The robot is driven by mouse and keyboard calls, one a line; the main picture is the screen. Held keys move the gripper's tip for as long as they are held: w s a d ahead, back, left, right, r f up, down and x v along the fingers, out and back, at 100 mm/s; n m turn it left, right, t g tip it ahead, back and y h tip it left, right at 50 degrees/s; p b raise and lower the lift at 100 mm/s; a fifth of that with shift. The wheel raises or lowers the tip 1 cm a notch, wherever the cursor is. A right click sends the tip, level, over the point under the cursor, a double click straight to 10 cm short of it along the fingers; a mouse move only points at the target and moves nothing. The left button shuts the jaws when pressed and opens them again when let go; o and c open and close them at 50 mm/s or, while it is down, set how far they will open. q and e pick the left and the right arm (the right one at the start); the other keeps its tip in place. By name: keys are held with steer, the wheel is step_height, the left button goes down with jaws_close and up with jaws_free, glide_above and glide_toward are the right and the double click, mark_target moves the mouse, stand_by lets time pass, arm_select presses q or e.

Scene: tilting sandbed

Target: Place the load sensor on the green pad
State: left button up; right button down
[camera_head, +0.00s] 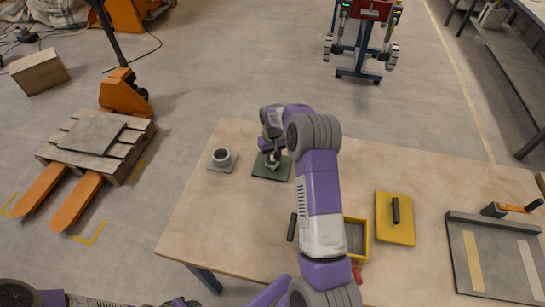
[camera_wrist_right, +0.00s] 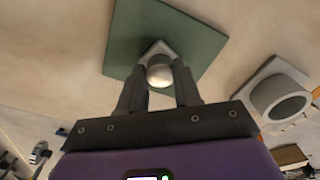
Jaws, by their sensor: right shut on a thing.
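The green pad (camera_head: 270,174) is a flat dark green square on the wooden table; it fills the top middle of the right wrist view (camera_wrist_right: 200,40). The load sensor (camera_wrist_right: 159,72) is a small pale piece with a square base and a rounded metallic top. My right gripper (camera_wrist_right: 160,91) is shut on it, with one finger on each side. The sensor is over the pad, inside its edges; whether its base touches the pad I cannot tell. In the head view my right gripper (camera_head: 272,161) comes down over the pad and largely hides the sensor. My left gripper is not visible.
A grey ring-shaped fixture (camera_head: 222,158) on a square plate stands left of the pad. A yellow open box (camera_head: 365,240), a yellow lid with a black handle (camera_head: 395,222) and a grey tray (camera_head: 470,230) lie to the right. The table's front left is clear.

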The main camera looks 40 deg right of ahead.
steer(key=shift+f, duration=0.15)
steer(key=c, duration=0.8)
jaws_free()
steer(key=shift+r, duration=0.6)
step_height(320, 180, up, 11)
steer(key=shift+r+p, duration=0.15)
steer(key=shift+p, duration=0.6)
steer(key=shift+s, duration=0.1)
